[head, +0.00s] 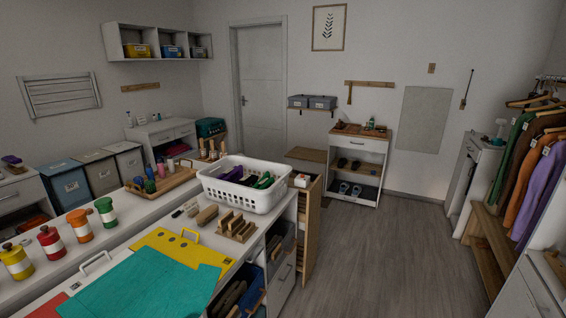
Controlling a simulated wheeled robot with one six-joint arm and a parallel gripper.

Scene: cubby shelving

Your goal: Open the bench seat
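A low wooden bench (492,238) stands along the right wall, under the row of hanging coats. Its brown seat looks flat, and I see no raised lid on it. The coats and a white cabinet in the near right corner hide part of the bench. I cannot make out a handle or hinge on the seat. My gripper is not in this view.
Grey wood floor (370,245) lies clear between the bench and the long white counter. A tall narrow pull-out unit (311,225) sticks out from the counter's end. A white cabinet (540,290) stands near right; another (472,172) stands beyond the bench.

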